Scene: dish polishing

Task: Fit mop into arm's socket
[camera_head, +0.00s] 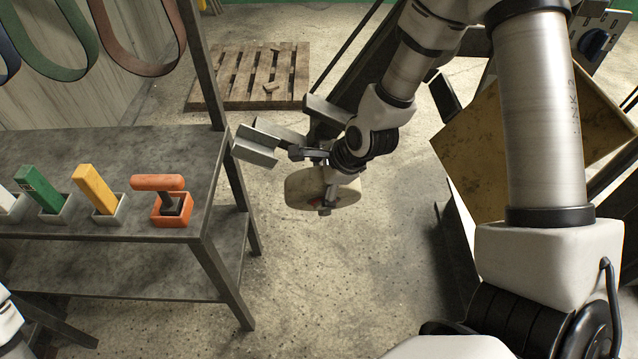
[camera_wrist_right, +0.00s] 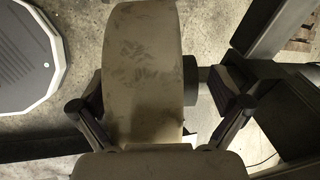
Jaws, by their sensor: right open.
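The mop is a pale, worn polishing wheel (camera_head: 318,192) held up above the floor, just below my right wrist. My right gripper (camera_head: 322,175) is at the wheel and is open. In the right wrist view the wheel (camera_wrist_right: 145,70) fills the middle, between the two spread fingers. A grey hub (camera_wrist_right: 190,80) shows on the wheel's right side, close to a dark bracket. In the head view a dark arm (camera_head: 350,85) with grey metal brackets (camera_head: 257,145) runs behind my wrist. I cannot tell whether the wheel is seated in its socket. My left gripper is out of view.
A grey bench (camera_head: 110,155) at left holds green (camera_head: 40,188) and yellow (camera_head: 93,188) bars in small trays and an orange-handled tool (camera_head: 157,183). Belts hang above. A pallet (camera_head: 255,75) lies behind. A worn yellow panel (camera_head: 470,150) stands at right. Floor in front is clear.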

